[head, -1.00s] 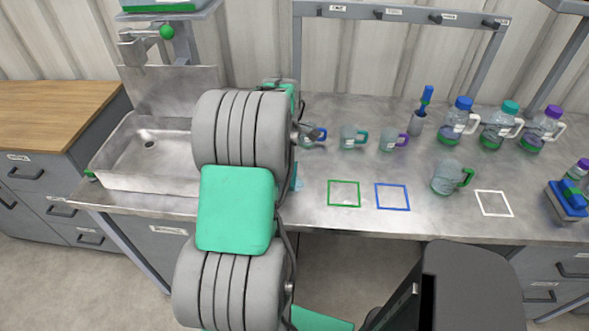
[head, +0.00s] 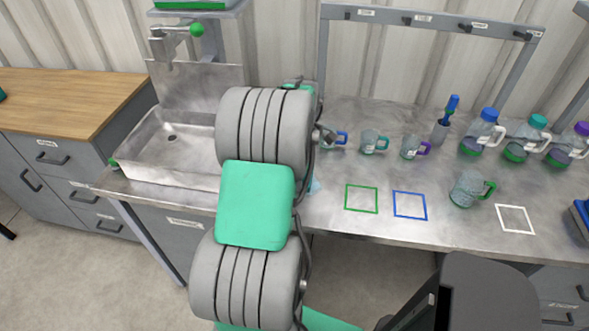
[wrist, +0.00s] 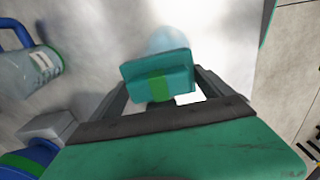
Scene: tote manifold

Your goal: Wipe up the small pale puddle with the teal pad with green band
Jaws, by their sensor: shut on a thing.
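The teal pad with a green band (wrist: 158,75) is between the fingers of my gripper (wrist: 160,88) in the wrist view. My gripper is shut on it, over the metal worktop. The small pale puddle (wrist: 168,40) shows as a pale blue patch just beyond the pad, partly hidden by it. I cannot tell whether the pad touches the surface. In the head view my arm hides the gripper and the pad. A small pale blue patch (head: 314,186) shows at my arm's right edge; I cannot tell whether it is puddle or pad.
The metal bench (head: 335,218) carries several mugs, bottles, and green (head: 361,210), blue (head: 410,217) and white (head: 515,232) outlined squares. A sink (head: 140,165) is left of my arm. The bench's front edge is close.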

